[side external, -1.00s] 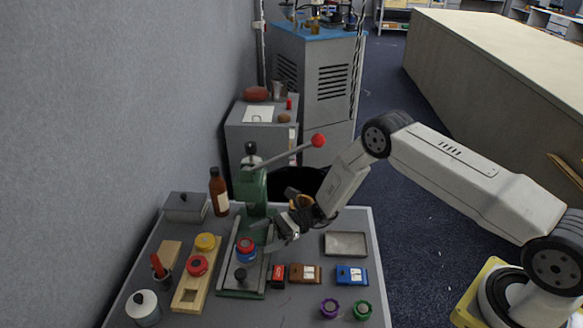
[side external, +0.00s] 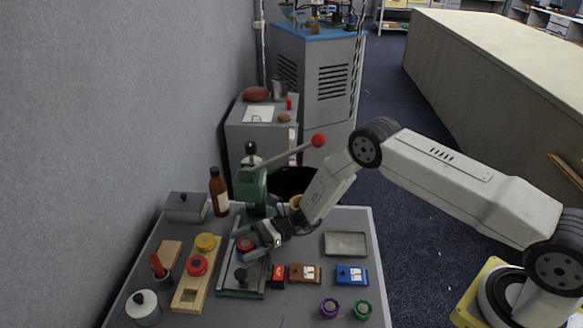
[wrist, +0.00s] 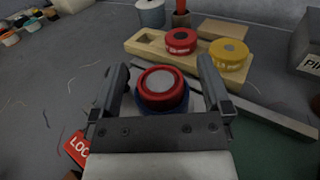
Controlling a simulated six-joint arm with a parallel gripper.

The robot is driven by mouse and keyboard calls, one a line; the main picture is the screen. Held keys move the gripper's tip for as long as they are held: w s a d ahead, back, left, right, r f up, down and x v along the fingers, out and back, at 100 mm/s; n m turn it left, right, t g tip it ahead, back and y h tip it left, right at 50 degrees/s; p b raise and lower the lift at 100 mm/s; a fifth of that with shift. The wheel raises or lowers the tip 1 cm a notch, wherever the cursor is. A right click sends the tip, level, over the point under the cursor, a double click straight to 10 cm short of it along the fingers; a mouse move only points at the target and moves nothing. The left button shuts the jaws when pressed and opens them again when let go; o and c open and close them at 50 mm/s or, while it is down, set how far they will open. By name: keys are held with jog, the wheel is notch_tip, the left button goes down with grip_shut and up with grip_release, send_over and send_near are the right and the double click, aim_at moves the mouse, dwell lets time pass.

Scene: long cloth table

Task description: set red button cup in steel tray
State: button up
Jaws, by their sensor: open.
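A red cup with a pale grey disc in it (wrist: 162,86) sits on a dark blue base at the green press; it also shows in the side view (side external: 245,243). My gripper (wrist: 162,72) is open, with one finger on each side of this cup; whether they touch it I cannot tell. Another red cup with a dark centre (side external: 197,265) sits in the wooden rack (side external: 187,299), beside a yellow cup (side external: 205,242). The shallow steel tray (side external: 346,240) lies empty at the right of the table.
The green press (side external: 252,190) stands behind my gripper, its red-knobbed lever reaching right. A red box (side external: 278,275), a brown box (side external: 304,274) and a blue box (side external: 351,275) lie in front of the tray.

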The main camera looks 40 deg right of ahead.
grip_shut()
jog(key=shift+r, duration=0.2)
dwell(0.3)
jog(key=shift+r, duration=0.85)
jog(key=s+d+r, duration=0.4)
jog(key=s+r, duration=0.7)
jog(key=s, duration=0.2)
jog(key=shift+s, duration=0.2)
